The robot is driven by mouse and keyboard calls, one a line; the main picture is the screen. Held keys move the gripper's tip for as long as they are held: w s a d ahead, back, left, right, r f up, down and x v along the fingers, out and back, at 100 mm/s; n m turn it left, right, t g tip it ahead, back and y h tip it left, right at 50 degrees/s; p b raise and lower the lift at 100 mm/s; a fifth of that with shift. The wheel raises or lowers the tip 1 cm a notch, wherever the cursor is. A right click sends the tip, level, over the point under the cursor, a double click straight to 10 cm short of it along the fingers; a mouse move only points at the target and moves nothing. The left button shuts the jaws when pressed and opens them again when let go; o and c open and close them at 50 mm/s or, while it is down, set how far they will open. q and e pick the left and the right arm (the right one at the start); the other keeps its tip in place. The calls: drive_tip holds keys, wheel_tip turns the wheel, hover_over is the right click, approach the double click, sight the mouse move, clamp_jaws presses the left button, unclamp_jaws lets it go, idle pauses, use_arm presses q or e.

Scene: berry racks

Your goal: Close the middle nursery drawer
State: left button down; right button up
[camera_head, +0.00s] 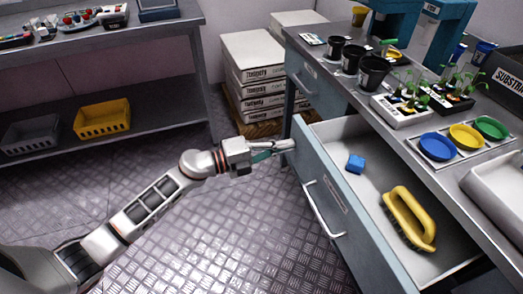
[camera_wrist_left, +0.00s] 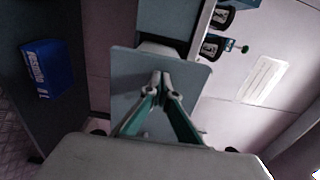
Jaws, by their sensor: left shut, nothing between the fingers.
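The nursery drawer (camera_head: 340,128) is pulled open from the bench at the right in the head view. Its grey-blue front (camera_head: 352,222) has a long pale handle (camera_head: 324,211). Inside lie a blue cube (camera_head: 356,163) and a yellow-handled brush (camera_head: 411,218). My left gripper (camera_head: 289,145) is shut and empty at the far end of the drawer front. In the left wrist view its closed fingertips (camera_wrist_left: 163,84) point at a grey-blue panel (camera_wrist_left: 192,78), which looks like the drawer front. I cannot tell whether they touch it. My right gripper is out of view.
The bench top holds black pots (camera_head: 373,72), seedling trays (camera_head: 402,110) and coloured dishes (camera_head: 437,147). White boxes (camera_head: 258,54) are stacked behind the gripper. A shelf at the left holds a yellow basket (camera_head: 102,118) and a grey basket (camera_head: 30,134). The metal floor (camera_head: 230,225) before the drawer is clear.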

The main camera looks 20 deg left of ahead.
use_arm(q)
drive_tip(key=x, duration=0.5)
drive_tip(key=b+x, duration=0.1)
drive_tip(key=x, duration=1.1)
drive_tip(key=shift+w+d+f+b, duration=0.15)
drive_tip(key=shift+w+f+b, duration=0.05)
drive_tip(key=shift+f+b, duration=0.1)
drive_tip(key=shift+w+d+r, duration=0.1)
drive_tip(key=shift+w+d, duration=0.2)
drive_tip(key=shift+d, duration=0.2)
drive_tip(key=shift+w+d+r, duration=0.1)
drive_tip(key=shift+r, duration=0.1)
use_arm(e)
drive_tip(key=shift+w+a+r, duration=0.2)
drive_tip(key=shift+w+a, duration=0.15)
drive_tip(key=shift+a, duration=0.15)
use_arm(q)
drive_tip(key=shift+r, duration=0.1)
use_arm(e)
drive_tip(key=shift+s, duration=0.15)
